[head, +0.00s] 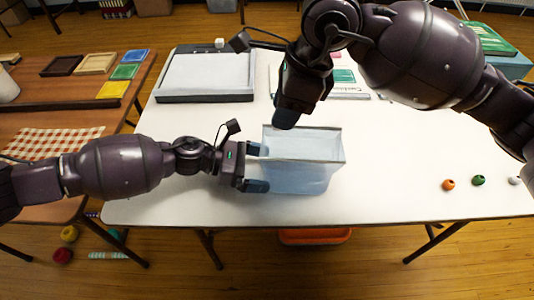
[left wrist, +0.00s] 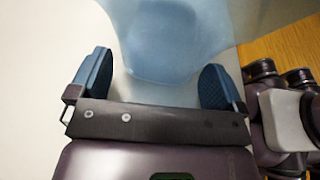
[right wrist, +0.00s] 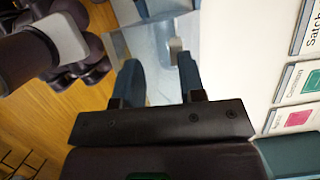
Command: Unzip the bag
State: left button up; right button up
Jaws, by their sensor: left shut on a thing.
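The clear bluish bag (head: 298,178) stands on the white table with its rim facing up. My left gripper (head: 257,168) is at the bag's left side and shut on it. In the left wrist view the bag (left wrist: 170,45) fills the space between the two blue fingers (left wrist: 158,85). My right gripper (head: 286,117) hangs over the bag's back left corner, pointing down. In the right wrist view its fingers (right wrist: 160,78) are apart, with the bag (right wrist: 150,42) beyond them. A small grey tab (right wrist: 177,48) shows near the right-hand fingertip; whether they touch is unclear.
A grey tray (head: 205,77) lies at the table's back left. Labelled cards (head: 345,77) lie behind the bag, partly hidden by my right arm. Orange (head: 448,185), green (head: 478,180) and white small balls lie at the right. The table between bag and balls is clear.

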jog(key=shift+r, duration=2.55)
pick_arm(q)
jog(key=o, duration=0.3)
jog(key=shift+o, duration=0.2)
jog(key=shift+a, duration=0.1)
jog(key=v, duration=1)
jog(key=shift+a+r+p, duration=0.1)
jog(key=shift+a+p, duration=0.15)
jog(key=shift+p, duration=0.1)
pick_arm(e)
jog(key=shift+s+r, duration=0.15)
jog(key=shift+r, duration=0.7)
